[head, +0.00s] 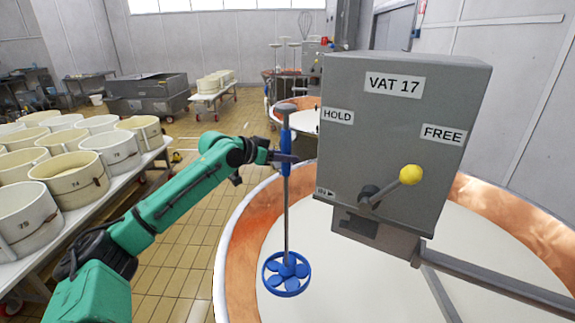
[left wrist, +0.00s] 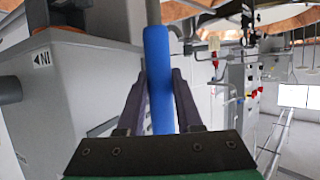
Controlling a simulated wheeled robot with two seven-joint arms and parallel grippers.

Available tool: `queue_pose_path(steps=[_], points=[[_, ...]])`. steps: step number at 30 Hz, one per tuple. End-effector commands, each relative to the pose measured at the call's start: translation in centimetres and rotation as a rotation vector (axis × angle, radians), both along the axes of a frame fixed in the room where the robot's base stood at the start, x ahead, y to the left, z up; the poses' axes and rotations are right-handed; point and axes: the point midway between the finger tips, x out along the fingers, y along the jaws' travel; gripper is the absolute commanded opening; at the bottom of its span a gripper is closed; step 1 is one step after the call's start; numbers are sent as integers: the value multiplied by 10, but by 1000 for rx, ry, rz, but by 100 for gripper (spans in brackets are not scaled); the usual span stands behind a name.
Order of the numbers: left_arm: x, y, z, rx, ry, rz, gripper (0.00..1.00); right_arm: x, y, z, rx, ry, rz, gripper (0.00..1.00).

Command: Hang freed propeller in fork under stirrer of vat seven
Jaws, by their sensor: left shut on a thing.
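My left gripper (head: 284,157) is shut on the blue grip of the propeller's upright shaft; the wrist view shows both fingers (left wrist: 160,95) on the blue sleeve (left wrist: 158,60). The propeller (head: 287,275) has a blue ringed wheel at the bottom and a knob on top. It hangs over the left part of the vat, left of the grey stirrer box (head: 400,130). The box is labelled VAT 17, not seven. Its yellow-knobbed lever (head: 410,175) points up right, towards FREE. A grey bracket (head: 362,224) sits under the box; I cannot make out a fork. My right gripper is out of view.
The copper vat's rim (head: 240,235) surrounds white liquid (head: 330,285). A grey bar (head: 500,285) runs from under the box to the right. White moulds (head: 75,150) fill a table on the left. Tiled floor (head: 190,215) is clear between table and vat.

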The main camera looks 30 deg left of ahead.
Motion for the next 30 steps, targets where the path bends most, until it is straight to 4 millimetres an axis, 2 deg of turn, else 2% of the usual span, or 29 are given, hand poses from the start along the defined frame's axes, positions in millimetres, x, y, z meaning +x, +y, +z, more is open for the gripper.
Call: queue_pose_path(steps=[3, 30], points=[[-3, 0, 16, 0, -11, 1, 0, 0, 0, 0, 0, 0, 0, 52], [-24, -1, 104, -2, -10, 1, 0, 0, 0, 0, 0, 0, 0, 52]])
